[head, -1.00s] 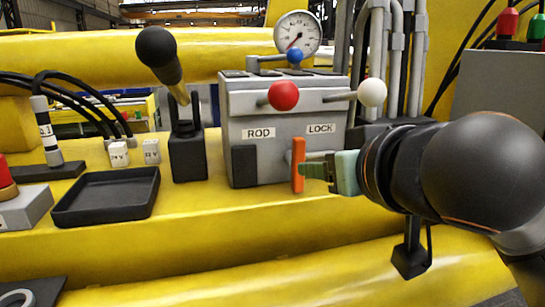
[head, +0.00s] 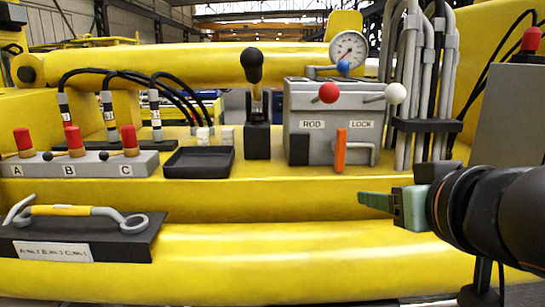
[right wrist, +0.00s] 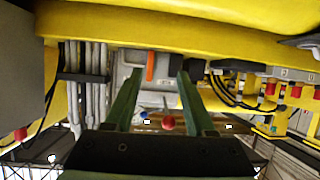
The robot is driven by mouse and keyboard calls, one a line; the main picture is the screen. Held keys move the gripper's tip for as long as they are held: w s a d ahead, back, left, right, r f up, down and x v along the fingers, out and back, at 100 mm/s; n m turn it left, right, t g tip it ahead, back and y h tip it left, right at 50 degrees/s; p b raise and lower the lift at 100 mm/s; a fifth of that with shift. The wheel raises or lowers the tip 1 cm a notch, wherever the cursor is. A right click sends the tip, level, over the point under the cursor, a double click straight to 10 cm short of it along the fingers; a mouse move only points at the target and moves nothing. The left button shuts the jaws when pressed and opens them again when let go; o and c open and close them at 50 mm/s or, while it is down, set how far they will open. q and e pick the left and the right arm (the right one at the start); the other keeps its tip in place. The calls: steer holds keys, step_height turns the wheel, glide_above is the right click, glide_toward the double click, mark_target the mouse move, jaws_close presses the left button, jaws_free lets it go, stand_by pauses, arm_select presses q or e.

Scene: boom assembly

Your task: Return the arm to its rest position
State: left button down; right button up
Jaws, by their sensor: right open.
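My right gripper (head: 380,203) comes in from the right in the head view, in front of the yellow boom and apart from everything. In the right wrist view its two green fingers (right wrist: 152,85) stand apart with nothing between them. Behind it is the grey control box (head: 300,95) marked ROD and LOCK, with a red ball knob (head: 328,93), a white ball knob (head: 395,93) and a blue knob (head: 344,67). An orange handle (head: 340,150) stands upright on the box front, apart from the gripper. My left gripper is not in view.
A black-knobbed lever (head: 252,67) and an empty black tray (head: 198,163) are left of the box. A grey block (head: 95,168) with red-topped valves A, B, C and a yellow-gripped tool (head: 75,210) are at left. Grey pipes (head: 410,80) rise behind my right arm.

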step_height(320, 180, down, 26)
steer(key=a+n+g+y, duration=0.2)
steer(key=a+g, duration=0.1)
steer(key=g, duration=0.2)
steer(key=s+d+f+g+h, duration=0.1)
steer(key=s+d+f+g, duration=0.15)
steer(key=s+f, duration=0.4)
steer(key=s+d+f+m+g+h, duration=0.1)
steer(key=s+d+f, duration=0.35)
steer(key=f, duration=0.25)
steer(key=s+d+f+g+h, duration=0.1)
steer(key=s+d+f, duration=0.1)
steer(key=s+f, duration=0.5)
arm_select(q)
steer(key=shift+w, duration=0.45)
arm_select(e)
steer(key=w+a+f+t+y, duration=0.1)
steer(key=w+a+f+t, duration=0.1)
steer(key=f, duration=0.3)
steer(key=w+a+f+t+y, duration=0.1)
steer(key=w+a+f+t, duration=0.1)
steer(key=f, duration=0.3)
steer(key=shift+w+a+t, duration=0.25)
steer(key=shift+t, duration=0.5)
